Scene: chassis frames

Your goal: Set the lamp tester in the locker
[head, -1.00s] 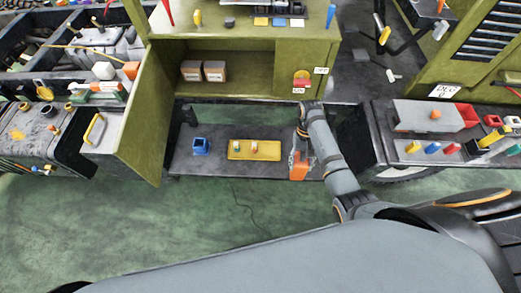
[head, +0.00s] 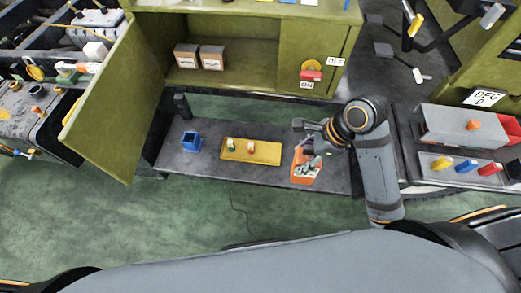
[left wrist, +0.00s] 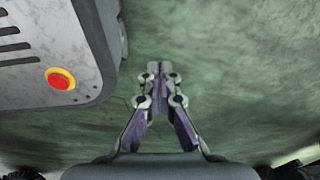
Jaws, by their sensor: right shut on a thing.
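An orange device with grey parts on top (head: 306,166), which looks like the lamp tester, is at the right end of the low dark bench. My right gripper (head: 313,147) is shut on it from above; the fingers partly hide it, and I cannot tell whether it touches the bench. The olive locker (head: 235,25) stands behind the bench, its door (head: 115,115) swung open to the left. Its lower shelf (head: 245,78) has bare room right of two boxes. My left gripper (left wrist: 159,72) shows only in the left wrist view, fingertips together and empty, above green floor.
Two grey-brown boxes (head: 199,57) sit at the shelf's left. A blue holder (head: 191,141) and a yellow tray (head: 251,151) with small items are on the bench (head: 215,165). A grey case (head: 462,126) and coloured handles stand on the right-hand bench.

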